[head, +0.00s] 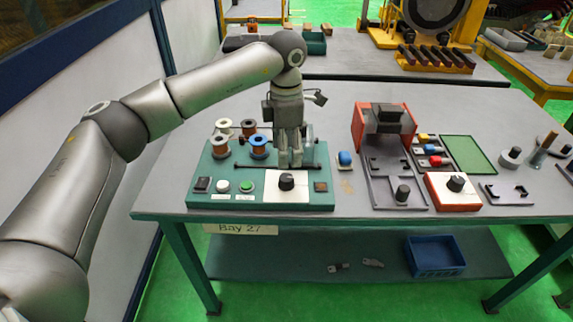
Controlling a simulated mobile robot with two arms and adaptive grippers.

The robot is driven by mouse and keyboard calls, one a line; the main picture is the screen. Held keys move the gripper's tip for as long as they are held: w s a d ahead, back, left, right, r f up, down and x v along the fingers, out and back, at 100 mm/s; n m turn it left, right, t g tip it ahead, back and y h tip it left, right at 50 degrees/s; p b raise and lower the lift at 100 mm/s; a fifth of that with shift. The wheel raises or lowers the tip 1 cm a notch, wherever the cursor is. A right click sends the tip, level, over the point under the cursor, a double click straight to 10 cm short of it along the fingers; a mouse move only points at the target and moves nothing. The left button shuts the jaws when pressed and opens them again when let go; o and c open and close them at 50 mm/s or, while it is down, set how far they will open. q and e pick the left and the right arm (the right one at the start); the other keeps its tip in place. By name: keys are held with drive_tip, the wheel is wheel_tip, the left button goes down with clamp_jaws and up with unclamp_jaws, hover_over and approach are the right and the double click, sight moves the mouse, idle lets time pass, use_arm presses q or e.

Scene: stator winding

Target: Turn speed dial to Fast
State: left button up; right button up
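A black speed dial (286,182) sits on a white plate (312,193) at the front of a green winding unit (213,169). Any scale marks and the dial's setting are too small to read. My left gripper (290,164) points down just behind and above the dial as seen here. Its fingers look close together, but I cannot tell whether they are open or shut, or whether they touch the dial. My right gripper is not in view.
Wire spools (258,144) stand on the unit's back left, beside the gripper. A green button (246,186) and a white button (223,186) lie left of the dial. A red box with a black knob (456,184) and a red press (370,126) stand to the right.

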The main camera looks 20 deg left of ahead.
use_arm(q)
wheel_tip(320, 180, up, 4)
drive_tip(key=shift+d, duration=0.1)
idle(0.4)
